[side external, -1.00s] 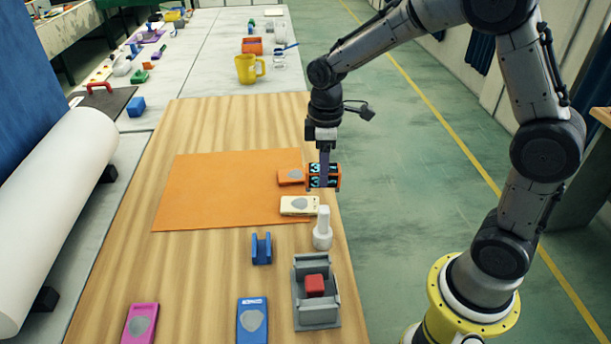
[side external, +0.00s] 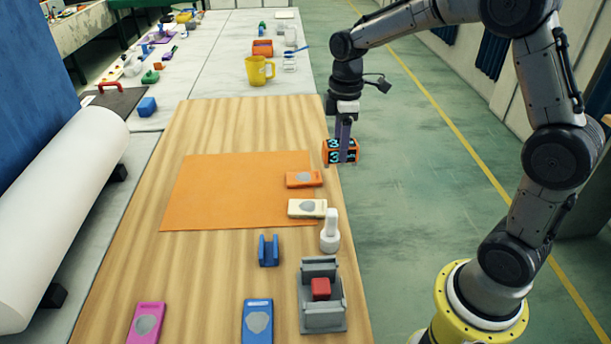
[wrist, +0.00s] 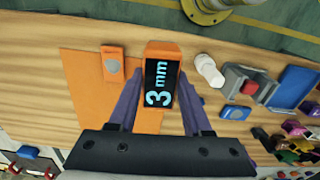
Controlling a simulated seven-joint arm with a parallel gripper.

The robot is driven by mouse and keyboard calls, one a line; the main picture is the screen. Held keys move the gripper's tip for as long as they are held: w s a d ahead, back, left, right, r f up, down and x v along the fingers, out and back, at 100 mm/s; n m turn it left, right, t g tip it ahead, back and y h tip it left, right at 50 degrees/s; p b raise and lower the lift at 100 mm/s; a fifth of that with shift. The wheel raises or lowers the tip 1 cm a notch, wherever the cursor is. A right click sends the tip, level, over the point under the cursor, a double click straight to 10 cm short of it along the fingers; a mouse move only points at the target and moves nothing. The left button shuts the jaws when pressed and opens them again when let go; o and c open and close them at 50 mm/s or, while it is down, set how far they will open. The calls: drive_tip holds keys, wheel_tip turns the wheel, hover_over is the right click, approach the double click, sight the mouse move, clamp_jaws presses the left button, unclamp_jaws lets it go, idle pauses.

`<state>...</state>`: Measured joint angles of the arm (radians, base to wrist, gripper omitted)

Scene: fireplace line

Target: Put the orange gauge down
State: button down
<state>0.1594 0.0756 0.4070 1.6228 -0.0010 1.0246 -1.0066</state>
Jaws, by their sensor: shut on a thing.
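The orange gauge (side external: 353,146), an orange block with a dark face and cyan figures, is held in my gripper (side external: 344,158) above the right edge of the wooden board. In the wrist view the gauge (wrist: 160,88) reads "3 mm" and sits between the two purple fingers of my gripper (wrist: 158,85), which are shut on it. A flat orange piece with a grey patch (side external: 304,179) lies at the right of the orange mat (side external: 230,190). A cream piece with a grey patch (side external: 307,208) lies just nearer, partly on the mat.
Blue (side external: 257,322) and magenta (side external: 146,323) pieces lie at the front. The far board and mat's left are clear.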

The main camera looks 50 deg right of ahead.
drive_tip(key=w+d+f, duration=0.1)
drive_tip(key=w+f, duration=0.2)
drive_tip(key=w, duration=0.1)
drive_tip(key=w+d+f, duration=0.1)
drive_tip(key=w+f, duration=0.2)
drive_tip(key=w, duration=0.1)
drive_tip(key=w+d+f, duration=0.1)
drive_tip(key=w+f, duration=0.2)
drive_tip(key=w, duration=0.2)
drive_tip(key=shift+f, duration=0.2)
drive_tip(key=shift+w+f, duration=0.4)
drive_tip(key=shift+f, duration=1.6)
drive_tip(key=shift+f, duration=0.15)
drive_tip(key=shift+c, duration=1.7)
unclamp_jaws()
wheel_tip(320, 180, up, 12)
drive_tip(key=shift+r, duration=0.2)
